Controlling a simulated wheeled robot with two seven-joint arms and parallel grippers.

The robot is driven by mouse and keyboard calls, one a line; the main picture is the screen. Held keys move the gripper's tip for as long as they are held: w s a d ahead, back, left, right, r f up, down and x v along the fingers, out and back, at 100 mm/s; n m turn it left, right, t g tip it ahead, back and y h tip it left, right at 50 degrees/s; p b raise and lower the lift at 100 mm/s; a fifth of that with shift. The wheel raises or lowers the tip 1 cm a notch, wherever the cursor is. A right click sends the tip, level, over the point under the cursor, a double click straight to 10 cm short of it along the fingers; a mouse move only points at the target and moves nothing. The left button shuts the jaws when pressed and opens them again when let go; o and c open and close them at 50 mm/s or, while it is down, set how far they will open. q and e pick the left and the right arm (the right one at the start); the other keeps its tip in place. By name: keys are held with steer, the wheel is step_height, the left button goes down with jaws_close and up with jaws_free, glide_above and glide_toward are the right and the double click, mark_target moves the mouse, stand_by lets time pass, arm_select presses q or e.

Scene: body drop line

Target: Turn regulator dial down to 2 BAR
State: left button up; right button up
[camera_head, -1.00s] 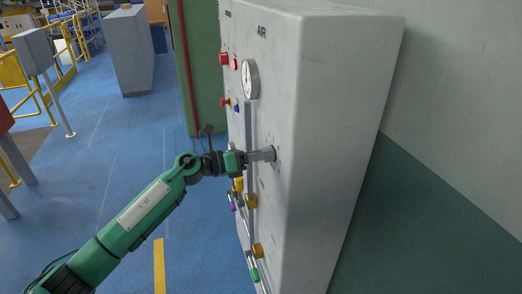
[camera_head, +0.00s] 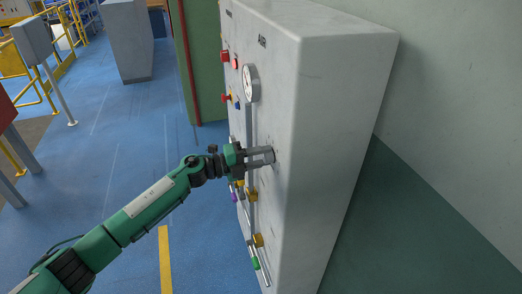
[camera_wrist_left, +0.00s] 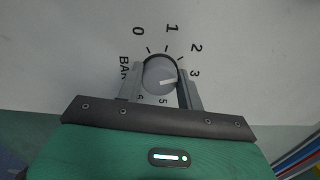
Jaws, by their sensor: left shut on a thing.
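The regulator dial (camera_wrist_left: 158,72) is a round grey knob on the panel face in the left wrist view. Its printed scale runs clockwise from 0 through 1, 2 and 3, with 5 and 6 below and BAR at the left. In the head view the fingers hide the knob. My right gripper is not in view.
The pale grey cabinet (camera_head: 345,110) carries a round gauge (camera_head: 250,84) above my gripper, red buttons (camera_head: 225,57) at its far side and yellow fittings (camera_head: 258,240) below. A wall stands close on the right. Blue floor on the left is mostly clear.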

arm_select(q)
steer(key=n+p, duration=0.2)
steer(key=n, duration=0.1)
steer(key=shift+f+n, duration=0.1)
steer(key=shift+n, duration=0.3)
stand_by(0.4)
steer(key=o, duration=1)
steer(key=shift+a, duration=0.1)
steer(key=shift+s+a+f, duration=0.1)
steer(key=shift+a, duration=0.15)
steer(key=b+v, duration=0.5)
steer(key=v, duration=0.8)
steer(key=shift+b, duration=0.4)
